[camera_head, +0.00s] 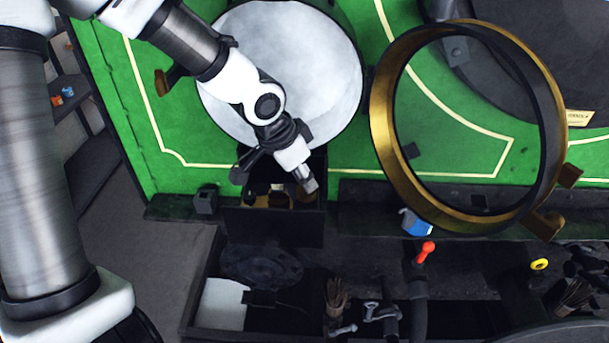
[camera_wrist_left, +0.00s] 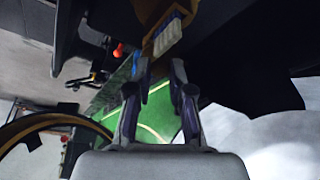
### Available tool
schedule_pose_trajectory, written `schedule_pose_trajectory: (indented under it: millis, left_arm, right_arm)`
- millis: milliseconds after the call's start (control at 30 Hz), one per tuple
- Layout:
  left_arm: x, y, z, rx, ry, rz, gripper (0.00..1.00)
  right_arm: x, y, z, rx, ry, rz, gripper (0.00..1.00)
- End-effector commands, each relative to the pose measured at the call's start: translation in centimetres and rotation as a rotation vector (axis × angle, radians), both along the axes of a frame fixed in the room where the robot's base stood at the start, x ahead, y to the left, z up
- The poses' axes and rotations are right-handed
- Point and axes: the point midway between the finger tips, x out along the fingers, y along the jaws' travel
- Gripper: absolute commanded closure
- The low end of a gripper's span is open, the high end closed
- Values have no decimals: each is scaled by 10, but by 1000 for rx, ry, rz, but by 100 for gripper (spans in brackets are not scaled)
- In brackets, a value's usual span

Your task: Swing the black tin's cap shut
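My left gripper (camera_head: 275,178) reaches down from the upper left over an open black box (camera_head: 272,228) in the head view. The box holds small light and brown items, and the gripper hides part of it. I cannot tell whether this box is the black tin, and I make out no cap for certain. In the left wrist view, the left gripper (camera_wrist_left: 160,72) has its two fingers apart with nothing gripped between them. A brush with pale bristles (camera_wrist_left: 168,36) shows just beyond the fingertips. My right gripper is in neither view.
A big brass ring (camera_head: 384,130) stands at the right in front of the green panel (camera_head: 450,140). A pale round disc (camera_head: 320,60) lies behind my arm. Below are a dark tray with a white sheet (camera_head: 220,304), a red-handled lever (camera_head: 425,253) and a blue-and-white item (camera_head: 416,222).

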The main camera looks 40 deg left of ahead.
Motion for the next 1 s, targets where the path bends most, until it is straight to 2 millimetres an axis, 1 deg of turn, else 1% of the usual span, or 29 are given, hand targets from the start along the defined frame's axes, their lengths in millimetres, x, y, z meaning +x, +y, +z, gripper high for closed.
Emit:
schedule_pose_trajectory:
  millis: [167,300,400,567,600,633,1000]
  left_arm:
    - [0,0,-2,1,1,6,100]
    - [1,-2,-5,3,2,67,100]
    - [1,-2,-2,1,3,82,100]
    - [1,-2,-2,0,4,81,100]
    - [1,-2,-2,0,4,81,66]
    - [1,-2,-2,0,4,81,55]
    - [1,-2,0,0,1,80,54]
  right_arm:
    - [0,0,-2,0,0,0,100]
    - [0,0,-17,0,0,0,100]
    - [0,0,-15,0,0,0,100]
    - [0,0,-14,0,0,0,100]
    - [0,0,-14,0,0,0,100]
    - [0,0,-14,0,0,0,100]
    - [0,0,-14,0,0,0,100]
